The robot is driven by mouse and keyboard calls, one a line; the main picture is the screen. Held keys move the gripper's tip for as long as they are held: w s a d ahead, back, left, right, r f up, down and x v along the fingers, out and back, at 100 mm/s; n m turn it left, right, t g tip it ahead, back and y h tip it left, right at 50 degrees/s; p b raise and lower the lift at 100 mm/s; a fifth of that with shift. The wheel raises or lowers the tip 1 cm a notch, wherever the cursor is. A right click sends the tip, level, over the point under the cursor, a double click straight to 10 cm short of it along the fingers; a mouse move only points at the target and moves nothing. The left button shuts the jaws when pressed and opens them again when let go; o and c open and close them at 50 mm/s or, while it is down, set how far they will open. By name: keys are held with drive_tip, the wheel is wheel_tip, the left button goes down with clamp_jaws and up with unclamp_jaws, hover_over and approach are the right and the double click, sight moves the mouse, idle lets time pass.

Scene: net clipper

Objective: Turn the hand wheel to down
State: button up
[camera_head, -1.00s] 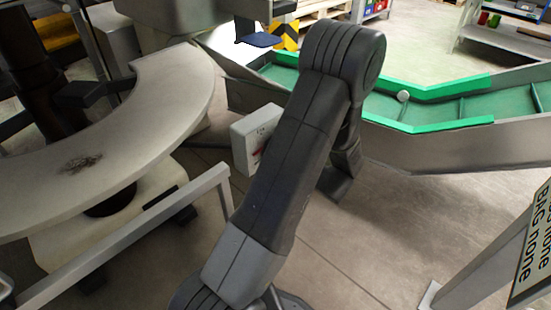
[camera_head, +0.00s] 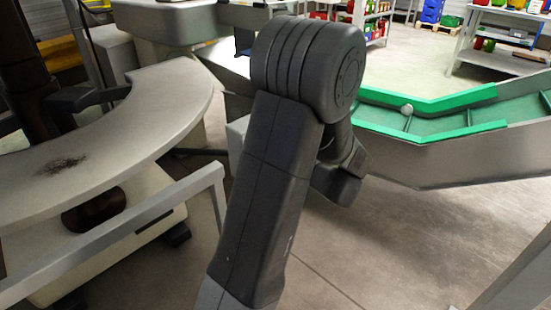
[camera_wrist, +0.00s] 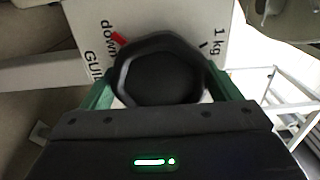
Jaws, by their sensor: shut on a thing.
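In the wrist view the black hand wheel (camera_wrist: 160,78) sits on the face of a white box (camera_wrist: 168,16). The box carries the words "down" and "GUIDE" (partly hidden) at the left and "1 kg" at the right. A red pointer (camera_wrist: 119,39) shows at the wheel's upper left, beside "down". My gripper (camera_wrist: 158,92) has its green fingers on the left and right sides of the wheel and is shut on it. In the head view my arm hides the gripper, the wheel and most of the box.
A curved grey table (camera_head: 150,115) stands at the left, with a metal rail (camera_head: 120,232) in front of it. A green-lined conveyor (camera_head: 440,140) with a pale ball (camera_head: 407,109) runs along the right. Open floor (camera_head: 400,240) lies between. Shelves (camera_head: 500,45) stand at the back right.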

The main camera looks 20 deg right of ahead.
idle(0.3)
drive_tip(key=o, duration=0.9)
drive_tip(key=shift+c, duration=0.2)
drive_tip(key=p+v, duration=0.3)
drive_tip(key=v, duration=1)
drive_tip(key=shift+s, duration=0.4)
drive_tip(key=shift+d+f, duration=0.1)
drive_tip(key=shift+d, duration=0.05)
drive_tip(key=shift+b+x, duration=1.55)
drive_tip(key=shift+x, duration=5.4)
